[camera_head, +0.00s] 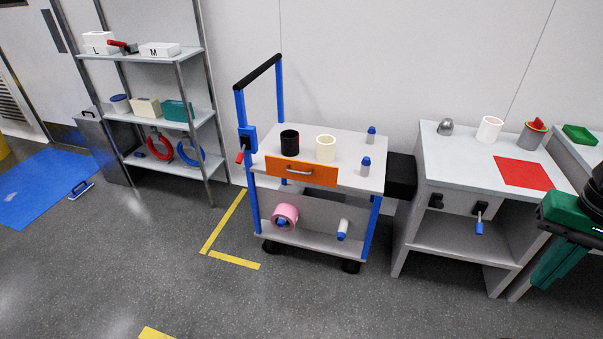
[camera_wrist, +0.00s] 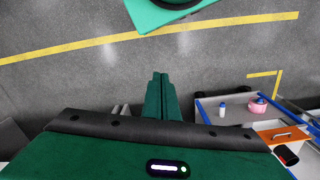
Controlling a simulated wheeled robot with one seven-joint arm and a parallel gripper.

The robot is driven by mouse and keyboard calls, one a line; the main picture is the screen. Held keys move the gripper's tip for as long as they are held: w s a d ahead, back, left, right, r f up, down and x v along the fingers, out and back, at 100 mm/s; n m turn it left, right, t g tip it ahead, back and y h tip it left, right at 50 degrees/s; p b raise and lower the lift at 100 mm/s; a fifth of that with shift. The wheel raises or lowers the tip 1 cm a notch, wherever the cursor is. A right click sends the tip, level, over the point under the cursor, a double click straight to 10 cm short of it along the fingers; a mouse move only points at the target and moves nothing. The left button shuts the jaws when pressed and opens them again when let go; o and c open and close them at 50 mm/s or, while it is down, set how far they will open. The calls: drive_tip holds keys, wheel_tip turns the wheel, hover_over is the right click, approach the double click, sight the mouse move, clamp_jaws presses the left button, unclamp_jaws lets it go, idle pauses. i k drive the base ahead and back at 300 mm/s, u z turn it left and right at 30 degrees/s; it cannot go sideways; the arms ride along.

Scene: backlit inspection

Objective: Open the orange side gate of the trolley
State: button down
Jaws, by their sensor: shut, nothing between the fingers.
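The trolley (camera_head: 345,228) has blue posts and grey decks and stands in the middle of the head view. Its orange side gate (camera_head: 318,176) stands upright along the near edge of the top deck, with a grey bar handle (camera_head: 298,171) on its face. The gate also shows at the lower right of the wrist view (camera_wrist: 267,132). My gripper (camera_head: 540,284) is at the right of the head view, in front of the workbench and well apart from the trolley. Its green fingers (camera_wrist: 160,76) are together and empty in the wrist view.
The top deck holds a black cup (camera_head: 290,141), a cream cup (camera_head: 325,149) and two small bottles. A pink roll (camera_head: 285,216) lies on the lower deck. A grey workbench (camera_head: 460,155) stands right of the trolley, a shelf rack (camera_head: 150,117) left. The floor in front is clear.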

sight(312, 172)
drive_tip(key=k, duration=0.45)
drive_tip(key=z, duration=0.3)
drive_tip(key=i, duration=0.95)
drive_tip(key=u, duration=0.6)
drive_tip(key=i, duration=0.5)
drive_tip(key=u, duration=0.4)
